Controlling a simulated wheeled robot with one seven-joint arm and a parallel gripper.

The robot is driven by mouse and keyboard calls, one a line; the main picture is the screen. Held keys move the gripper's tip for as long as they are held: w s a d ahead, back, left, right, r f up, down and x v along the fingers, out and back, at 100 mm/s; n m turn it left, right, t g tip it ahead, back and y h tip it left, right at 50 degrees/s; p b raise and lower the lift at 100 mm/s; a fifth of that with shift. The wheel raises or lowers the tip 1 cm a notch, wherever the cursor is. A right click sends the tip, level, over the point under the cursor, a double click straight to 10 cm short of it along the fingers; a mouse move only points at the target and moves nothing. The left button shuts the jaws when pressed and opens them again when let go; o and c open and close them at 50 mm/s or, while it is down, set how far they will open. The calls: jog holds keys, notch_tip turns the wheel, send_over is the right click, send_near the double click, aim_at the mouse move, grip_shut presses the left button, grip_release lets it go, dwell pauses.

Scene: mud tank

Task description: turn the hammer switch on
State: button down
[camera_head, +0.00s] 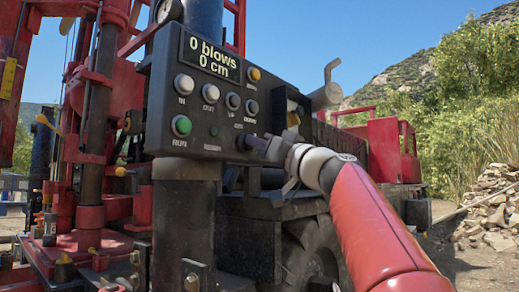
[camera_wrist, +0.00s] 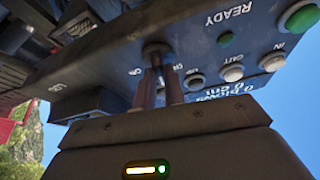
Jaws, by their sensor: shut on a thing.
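The hammer switch (camera_head: 241,142) is a dark knob or lever low on the right part of the black control panel (camera_head: 160,95). My gripper (camera_head: 257,145) reaches it from the right, its fingertips at the panel face. In the wrist view, the two brown fingers of my gripper (camera_wrist: 160,85) are close together around the small lever of the switch (camera_wrist: 155,52). The fingers hide much of the lever. I cannot tell which position the switch is in. The display (camera_head: 210,55) reads "0 blows 0 cm".
Several round buttons sit left of and above the switch, including a green RUN button (camera_head: 181,125). A dark box-like fitting (camera_head: 290,110) juts out to the right of the panel. The red drilling mast (camera_head: 95,110) stands at left, and a large tyre (camera_head: 312,250) is below.

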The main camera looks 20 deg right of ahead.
jog(key=shift+s+a+r+m+h+p, duration=0.1)
jog(key=shift+m+h+p, duration=1)
jog(key=shift+m, duration=1.45)
jog(key=shift+a+r+m+h+p, duration=0.1)
jog(key=shift+m+h+p, duration=0.95)
jog(key=shift+m, duration=1.55)
jog(key=shift+s+r+m+h+p, duration=0.1)
jog(key=shift+m+h+p, duration=1)
jog(key=shift+m, duration=1.45)
jog(key=shift+f, duration=0.1)
jog(key=c, duration=1.5)
grip_release()
jog(key=b+v, duration=0.2)
jog(key=v, duration=0.5)
jog(key=shift+s, duration=0.35)
